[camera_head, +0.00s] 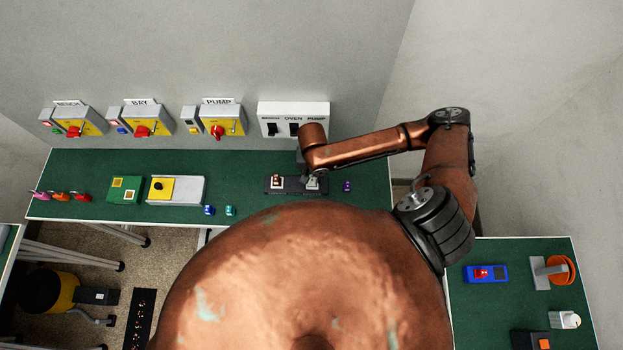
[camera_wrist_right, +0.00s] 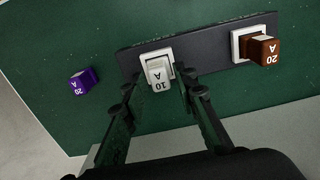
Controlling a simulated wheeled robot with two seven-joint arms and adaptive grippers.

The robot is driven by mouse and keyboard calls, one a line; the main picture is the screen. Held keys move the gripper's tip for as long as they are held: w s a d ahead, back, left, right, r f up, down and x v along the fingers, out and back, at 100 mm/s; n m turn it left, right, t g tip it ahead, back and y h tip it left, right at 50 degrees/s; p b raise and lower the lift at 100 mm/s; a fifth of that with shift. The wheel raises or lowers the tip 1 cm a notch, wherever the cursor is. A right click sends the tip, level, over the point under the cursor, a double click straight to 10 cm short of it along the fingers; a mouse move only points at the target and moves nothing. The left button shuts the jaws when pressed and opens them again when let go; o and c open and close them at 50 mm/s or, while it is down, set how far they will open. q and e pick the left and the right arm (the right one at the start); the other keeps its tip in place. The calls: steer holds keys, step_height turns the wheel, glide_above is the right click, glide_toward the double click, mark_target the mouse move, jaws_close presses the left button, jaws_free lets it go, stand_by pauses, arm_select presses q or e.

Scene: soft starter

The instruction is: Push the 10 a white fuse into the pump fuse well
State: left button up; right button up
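The white 10 A fuse (camera_wrist_right: 158,74) stands at a white-rimmed well (camera_wrist_right: 148,57) of the dark fuse block (camera_wrist_right: 205,52). It rises above the rim and looks slightly tilted; how deep it sits I cannot tell. In the head view it is small on the block (camera_head: 296,190), beneath my right wrist. My right gripper (camera_wrist_right: 162,92) is open, with its fingers apart on either side of the white fuse and green bench visible between them. A brown 20 A fuse (camera_wrist_right: 262,50) stands in the other well. My left gripper is not in view.
A purple 20 A fuse (camera_wrist_right: 83,80) lies loose on the green bench beside the block. A blue fuse (camera_head: 208,210) and a teal fuse (camera_head: 230,211) lie near the front edge. A labelled switch panel (camera_head: 293,108) stands behind the block.

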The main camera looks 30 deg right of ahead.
mark_target(312, 178)
jaws_close()
stand_by(0.4)
steer(key=shift+r, duration=0.1)
stand_by(0.3)
step_height(312, 178, up, 8)
steer(key=p, duration=1)
